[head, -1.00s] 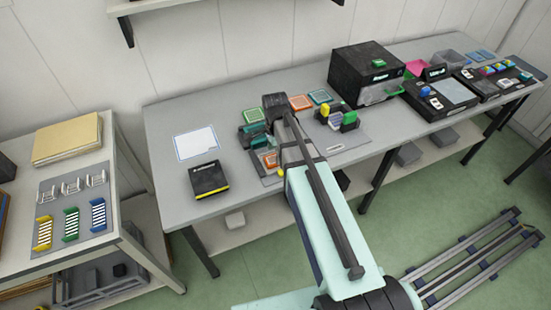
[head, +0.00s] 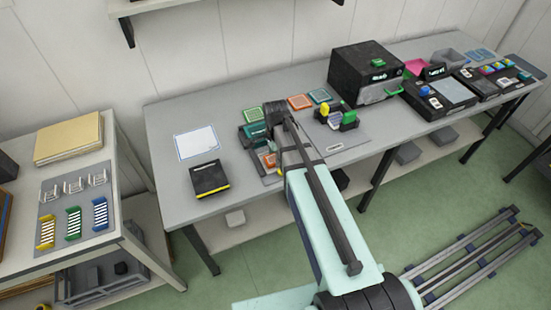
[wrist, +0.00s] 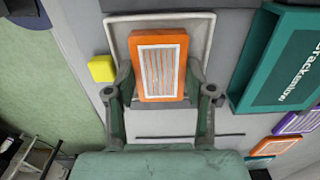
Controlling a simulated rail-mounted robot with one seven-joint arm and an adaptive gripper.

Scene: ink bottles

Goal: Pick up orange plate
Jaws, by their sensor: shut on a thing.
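The orange plate (wrist: 159,63), a small slab with a white striped panel on its face, is in the middle of the wrist view. My gripper (wrist: 160,82) is shut on it, with one finger at its left side and one at its right. A pale grey holder (wrist: 113,30) shows behind the plate. I cannot tell whether the plate still touches it. In the head view my arm covers most of the gripper, and a small orange patch (head: 269,160) shows beside the arm.
A yellow block (wrist: 102,68) lies left of the plate. A teal box (wrist: 275,70) with white lettering stands close on the right, with purple and orange plates (wrist: 275,146) below it. A black box (head: 210,179) and a white sheet (head: 197,143) lie on the table's left.

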